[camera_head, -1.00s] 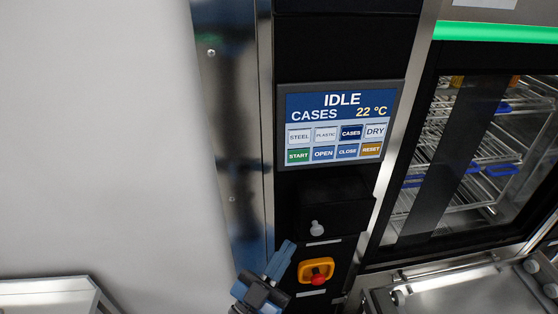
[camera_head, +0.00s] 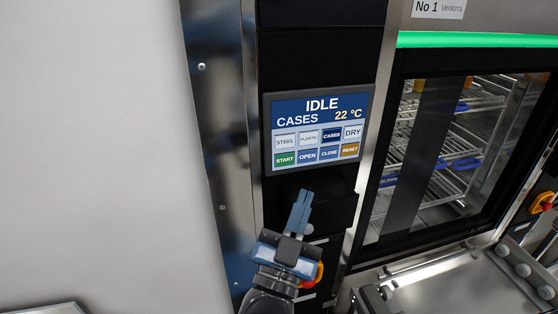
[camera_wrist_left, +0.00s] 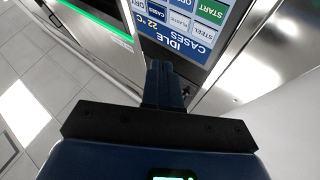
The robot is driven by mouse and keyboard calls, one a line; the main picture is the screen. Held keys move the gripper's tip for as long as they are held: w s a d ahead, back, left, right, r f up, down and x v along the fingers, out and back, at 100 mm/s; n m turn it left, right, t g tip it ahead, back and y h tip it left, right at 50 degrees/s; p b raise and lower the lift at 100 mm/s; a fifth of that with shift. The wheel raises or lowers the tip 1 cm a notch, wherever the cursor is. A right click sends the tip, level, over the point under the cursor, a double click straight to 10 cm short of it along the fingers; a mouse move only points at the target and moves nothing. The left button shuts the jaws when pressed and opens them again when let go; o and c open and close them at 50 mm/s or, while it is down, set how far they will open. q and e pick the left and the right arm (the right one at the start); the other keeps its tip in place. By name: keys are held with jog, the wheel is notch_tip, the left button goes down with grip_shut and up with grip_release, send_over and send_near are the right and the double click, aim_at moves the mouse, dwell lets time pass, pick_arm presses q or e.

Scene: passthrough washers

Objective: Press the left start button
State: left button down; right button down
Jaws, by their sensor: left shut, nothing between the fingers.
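The green START button (camera_head: 285,159) is at the lower left of the touch panel (camera_head: 318,128), whose screen reads IDLE, CASES, 22 °C. My left gripper (camera_head: 302,196) is shut and empty, pointing up, just below the panel in the head view and apart from the START button in the picture. In the left wrist view the gripper (camera_wrist_left: 159,66) shows at the panel's edge, and the START button (camera_wrist_left: 211,10) appears upside down at the top. The distance from fingertips to panel cannot be told. My right gripper is not in view.
A red and orange emergency stop (camera_head: 317,275) is partly hidden behind my left gripper. A glass washer door (camera_head: 455,160) with racks inside is at the right, under a green light strip (camera_head: 480,40). The white wall at the left is clear.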

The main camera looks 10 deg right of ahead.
aim_at(285, 159)
pick_arm(q)
jog(key=shift+d, duration=0.15)
jog(key=shift+w+a+p, duration=0.2)
jog(key=shift+w+p, duration=2.5)
jog(key=shift+w, duration=1.7)
